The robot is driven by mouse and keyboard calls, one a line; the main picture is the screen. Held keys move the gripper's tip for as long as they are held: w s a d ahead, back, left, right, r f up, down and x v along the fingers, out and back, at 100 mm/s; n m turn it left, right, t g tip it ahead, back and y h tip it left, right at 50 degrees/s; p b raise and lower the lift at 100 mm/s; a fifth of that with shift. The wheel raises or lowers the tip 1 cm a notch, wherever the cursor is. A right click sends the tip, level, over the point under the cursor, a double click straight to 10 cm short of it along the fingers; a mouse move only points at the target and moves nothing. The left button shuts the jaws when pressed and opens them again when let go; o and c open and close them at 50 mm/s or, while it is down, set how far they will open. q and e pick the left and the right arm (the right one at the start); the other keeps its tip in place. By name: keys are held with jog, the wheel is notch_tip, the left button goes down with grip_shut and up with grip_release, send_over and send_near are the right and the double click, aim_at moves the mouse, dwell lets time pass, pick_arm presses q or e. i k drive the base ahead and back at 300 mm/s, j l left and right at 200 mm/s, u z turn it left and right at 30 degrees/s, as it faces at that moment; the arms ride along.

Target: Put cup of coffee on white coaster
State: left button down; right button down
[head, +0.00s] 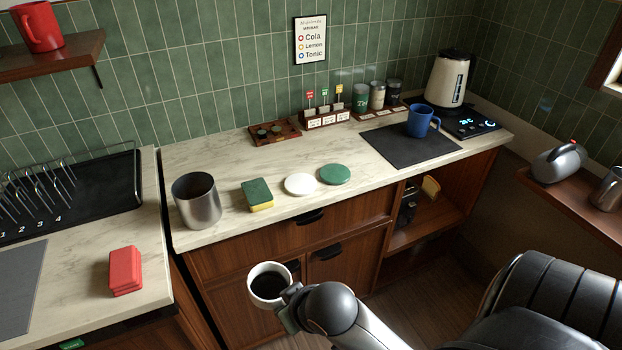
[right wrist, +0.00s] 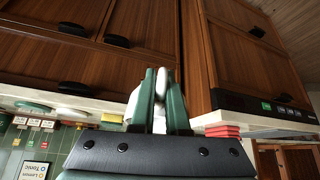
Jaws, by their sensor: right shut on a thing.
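A white cup of dark coffee (head: 268,285) is held upright in front of the counter's drawers, above the floor. My right gripper (head: 291,294) is shut on the right side of the cup. In the right wrist view, the green fingers (right wrist: 160,100) hide most of the white cup (right wrist: 132,106). The round white coaster (head: 300,185) lies empty on the marble counter, beyond and above the cup in the head view. A round green coaster (head: 335,174) lies just right of it. My left gripper is not in view.
A green-and-yellow sponge (head: 257,195) and a metal canister (head: 196,201) stand left of the white coaster. A blue mug (head: 421,122) stands on a dark mat (head: 400,150) to the right. The counter in front of the coaster is clear.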

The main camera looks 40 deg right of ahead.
aim_at(306, 183)
jog(key=l, duration=1.2)
jog(key=i+l, duration=0.3)
jog(key=l, duration=0.2)
